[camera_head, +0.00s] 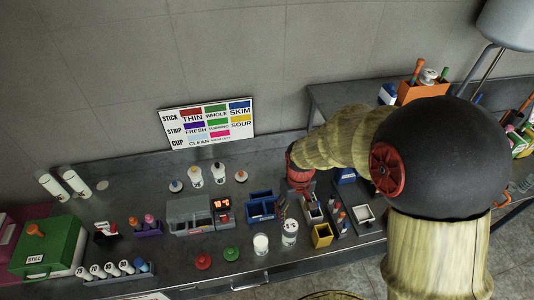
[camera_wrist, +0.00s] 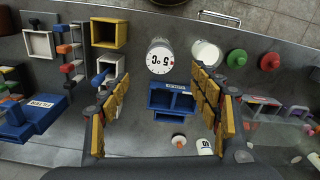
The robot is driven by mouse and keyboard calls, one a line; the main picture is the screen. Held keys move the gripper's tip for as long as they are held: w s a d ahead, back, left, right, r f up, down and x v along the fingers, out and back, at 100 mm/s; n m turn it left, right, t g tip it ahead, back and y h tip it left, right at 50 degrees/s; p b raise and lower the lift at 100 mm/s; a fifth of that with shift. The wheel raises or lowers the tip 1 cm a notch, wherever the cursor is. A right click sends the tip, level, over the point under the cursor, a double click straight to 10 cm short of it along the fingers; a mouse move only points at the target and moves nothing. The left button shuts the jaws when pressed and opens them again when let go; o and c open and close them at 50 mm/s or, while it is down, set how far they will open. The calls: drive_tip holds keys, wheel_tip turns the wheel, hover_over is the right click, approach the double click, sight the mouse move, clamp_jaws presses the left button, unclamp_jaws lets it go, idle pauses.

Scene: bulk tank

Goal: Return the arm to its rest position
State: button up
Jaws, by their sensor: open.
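My arm (camera_head: 357,135) reaches from the right side of the head view out over the back of the bench, with its red wrist part (camera_head: 300,178) above the bench. In the wrist view my gripper (camera_wrist: 158,108) is open, its yellow padded fingers wide apart and nothing between them held. Below it, the blue open bin (camera_wrist: 172,98) shows between the fingers, and the white-lidded jar marked 5°C (camera_wrist: 160,58) stands just beyond. In the head view the fingertips are hard to make out.
The steel bench (camera_head: 150,190) carries a grey device with a red display (camera_head: 222,204), a yellow box (camera_head: 322,236), a green case (camera_head: 48,248) and red and green knobs. A colour chart (camera_head: 208,122) leans at the wall. An orange caddy (camera_head: 420,90) stands on the bench behind my arm.

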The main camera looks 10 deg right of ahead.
drive_tip(key=s+r+m+t+b, duration=0.2)
drive_tip(key=s+r+t+b, duration=0.3)
drive_tip(key=s+r+b, duration=0.5)
drive_tip(key=s+b, duration=0.3)
drive_tip(key=b, duration=0.3)
drive_tip(key=shift+s+t, duration=0.3)
idle(6.1)
